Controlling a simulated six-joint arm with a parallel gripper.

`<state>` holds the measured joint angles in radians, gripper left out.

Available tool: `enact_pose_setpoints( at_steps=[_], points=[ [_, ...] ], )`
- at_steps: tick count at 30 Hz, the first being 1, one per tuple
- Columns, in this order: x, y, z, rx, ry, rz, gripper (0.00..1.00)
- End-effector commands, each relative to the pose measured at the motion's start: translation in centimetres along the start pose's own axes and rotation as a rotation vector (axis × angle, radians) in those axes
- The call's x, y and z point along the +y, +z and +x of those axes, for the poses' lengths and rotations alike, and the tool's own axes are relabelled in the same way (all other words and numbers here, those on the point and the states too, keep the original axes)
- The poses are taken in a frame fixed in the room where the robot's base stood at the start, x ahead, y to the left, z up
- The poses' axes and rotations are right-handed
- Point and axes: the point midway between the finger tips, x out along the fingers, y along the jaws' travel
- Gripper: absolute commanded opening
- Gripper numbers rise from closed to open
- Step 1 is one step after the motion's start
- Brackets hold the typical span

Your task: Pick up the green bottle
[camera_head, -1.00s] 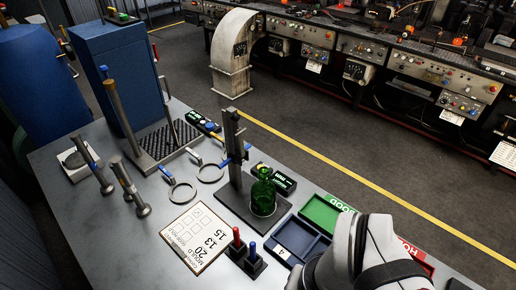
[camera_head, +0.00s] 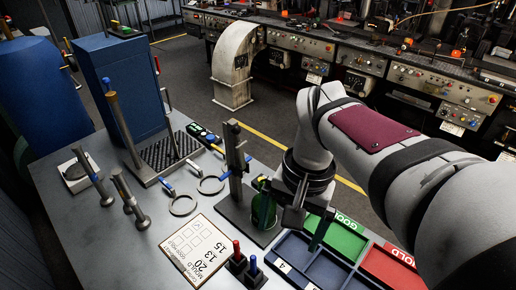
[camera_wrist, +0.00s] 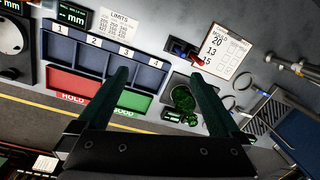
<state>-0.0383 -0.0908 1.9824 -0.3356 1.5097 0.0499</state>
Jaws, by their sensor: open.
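The green bottle (camera_head: 264,208) stands upright on the dark base of a metal gauge stand (camera_head: 234,165) on the grey table. In the wrist view the bottle (camera_wrist: 183,98) shows from above, between the finger lines and closer to the right finger. My gripper (camera_head: 307,222) is in front of and to the right of the bottle in the head view, its fingers pointing down. In the wrist view my gripper (camera_wrist: 162,80) has its two fingers spread apart with nothing held. I see no contact with the bottle. My gripper hides part of the bottle's right side in the head view.
Right of the bottle lie a blue divided tray (camera_head: 293,247), a green tray (camera_head: 345,240) and a red tray (camera_head: 390,268). A printed card (camera_head: 195,244) and red and blue markers in a holder (camera_head: 238,264) are in front. The gauge stand's post rises close beside the bottle.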

Motion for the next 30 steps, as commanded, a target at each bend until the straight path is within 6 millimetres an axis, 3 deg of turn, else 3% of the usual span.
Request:
enact_pose_setpoints(
  at_steps=[1, 3, 6, 9, 13, 21, 30],
  points=[
    [-2.5, -4.1, -0.3, 0.004, 0.019, 0.001, 1.0],
    [-5.7, -9.2, -0.1, 0.021, 0.04, 0.01, 1.0],
    [-9.2, -14.4, 1.4, 0.043, 0.062, 0.024, 1.0],
    [-11.2, -17.2, 2.9, 0.057, 0.074, 0.035, 1.0],
    [-11.8, -18.4, 4.5, 0.064, 0.079, 0.04, 1.0],
    [-11.2, -18.9, 11.8, 0.064, 0.079, 0.04, 1.0],
    [-11.1, -19.6, 16.7, 0.065, 0.078, 0.04, 1.0]
  ],
)
